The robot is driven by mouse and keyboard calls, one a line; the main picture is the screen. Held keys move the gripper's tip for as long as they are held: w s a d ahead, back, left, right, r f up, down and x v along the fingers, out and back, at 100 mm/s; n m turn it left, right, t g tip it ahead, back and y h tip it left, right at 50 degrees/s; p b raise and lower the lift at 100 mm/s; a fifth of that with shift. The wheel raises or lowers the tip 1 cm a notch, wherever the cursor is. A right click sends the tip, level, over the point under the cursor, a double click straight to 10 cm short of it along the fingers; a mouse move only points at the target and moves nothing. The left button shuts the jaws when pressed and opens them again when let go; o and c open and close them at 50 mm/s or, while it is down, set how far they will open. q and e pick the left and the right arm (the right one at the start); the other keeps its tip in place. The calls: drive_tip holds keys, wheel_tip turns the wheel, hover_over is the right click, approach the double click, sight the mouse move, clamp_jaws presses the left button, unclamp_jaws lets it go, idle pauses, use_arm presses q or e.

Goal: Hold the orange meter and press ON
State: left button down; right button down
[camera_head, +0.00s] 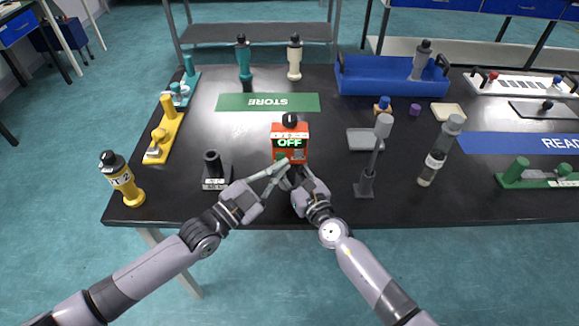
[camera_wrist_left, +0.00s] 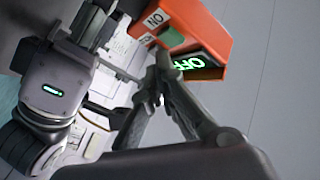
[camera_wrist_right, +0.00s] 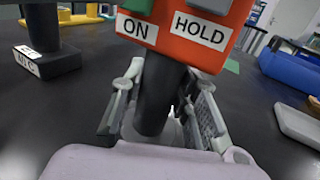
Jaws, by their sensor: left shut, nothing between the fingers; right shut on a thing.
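The orange meter (camera_head: 290,131) is upright above the front middle of the table, its lit display reading OFF in green. My right gripper (camera_head: 296,175) is shut on its black handle, which shows between the fingers in the right wrist view (camera_wrist_right: 157,95). There the ON label (camera_wrist_right: 137,27), the HOLD label (camera_wrist_right: 199,30), a green button (camera_wrist_right: 137,5) and a grey button (camera_wrist_right: 213,5) are visible. My left gripper (camera_head: 284,165) is shut and empty, its tips at the meter's lower front. In the left wrist view its tips (camera_wrist_left: 162,62) are close to the green button (camera_wrist_left: 170,37); contact cannot be told.
A black holder (camera_head: 213,170) stands left of the meter, and a grey stand (camera_head: 366,180) and a clear bottle (camera_head: 437,155) to the right. A yellow bottle (camera_head: 122,180) is at the left edge. A green STORE mat (camera_head: 240,102) lies behind.

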use_arm(q)
drive_tip(key=shift+w, duration=0.15)
drive_tip(key=shift+w, duration=0.3)
drive_tip(key=shift+w, duration=0.25)
idle(0.7)
drive_tip(key=shift+s, duration=0.75)
drive_tip(key=s, duration=0.6)
idle(0.4)
use_arm(e)
drive_tip(key=c, duration=1.2)
unclamp_jaws()
